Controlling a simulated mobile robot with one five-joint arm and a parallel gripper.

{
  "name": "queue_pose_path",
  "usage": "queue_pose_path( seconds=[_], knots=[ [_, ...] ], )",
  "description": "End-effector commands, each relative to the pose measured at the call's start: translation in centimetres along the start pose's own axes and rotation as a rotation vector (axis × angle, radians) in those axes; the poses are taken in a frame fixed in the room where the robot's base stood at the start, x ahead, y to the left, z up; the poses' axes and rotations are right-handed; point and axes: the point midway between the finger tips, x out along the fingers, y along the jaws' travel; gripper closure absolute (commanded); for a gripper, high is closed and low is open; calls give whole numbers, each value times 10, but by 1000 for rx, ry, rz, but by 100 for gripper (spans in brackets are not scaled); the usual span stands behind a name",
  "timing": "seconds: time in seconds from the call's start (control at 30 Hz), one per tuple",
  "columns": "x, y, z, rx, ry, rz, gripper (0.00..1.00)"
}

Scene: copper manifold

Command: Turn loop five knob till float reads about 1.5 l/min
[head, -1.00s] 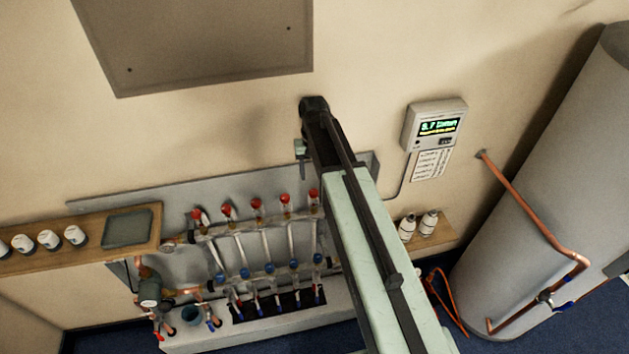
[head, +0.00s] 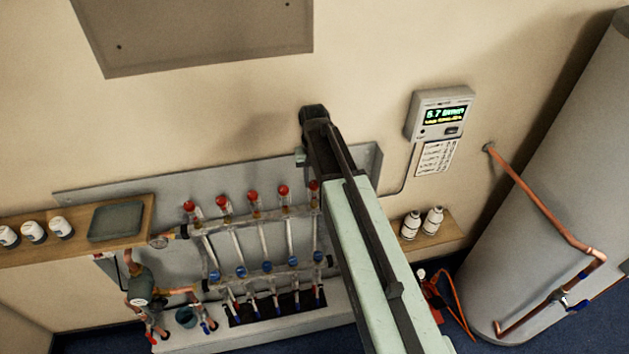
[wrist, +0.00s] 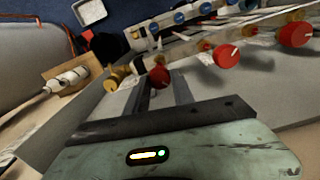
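The manifold (head: 262,218) has a row of red knobs above clear flow tubes. The rightmost red knob (head: 314,186), loop five if counted from the left, sits right beside my arm in the head view. In the wrist view a red knob (wrist: 159,77) appears just beyond the gap between my fingers; I cannot tell whether they touch it. My gripper (wrist: 163,88) has two dark fingers apart with nothing held. In the head view, my gripper (head: 302,158) hangs above the manifold's right end. The float level is too small to read. The wall display (head: 444,115) shows about 6.7.
Neighbouring red knobs (wrist: 226,56) stand close by. Blue caps (head: 267,267) line the lower bar. A small shelf (head: 442,238) with white bottles is to the right, and a wooden shelf (head: 145,218) to the left. A grey tank (head: 550,210) stands at the far right.

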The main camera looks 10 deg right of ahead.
Motion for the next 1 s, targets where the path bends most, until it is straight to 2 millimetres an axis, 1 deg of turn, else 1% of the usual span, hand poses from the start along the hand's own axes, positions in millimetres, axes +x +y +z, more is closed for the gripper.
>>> queue_pose_path(
  seconds=[0.03,0.07,0.17,0.3,0.5,0.53,0.6,0.87,1.0],
  knots=[
    [0,0,0,0,0,0,96],
    [0,0,0,0,0,0,100],
    [0,0,0,-4,0,-1,100],
    [0,0,0,-63,0,-1,100],
    [0,0,0,-64,0,-1,100],
    [0,0,0,-64,0,-1,65],
    [0,0,0,-64,0,-1,49],
    [0,1,0,-63,0,-1,49],
    [-6,1,0,-62,0,0,49]
  ],
)
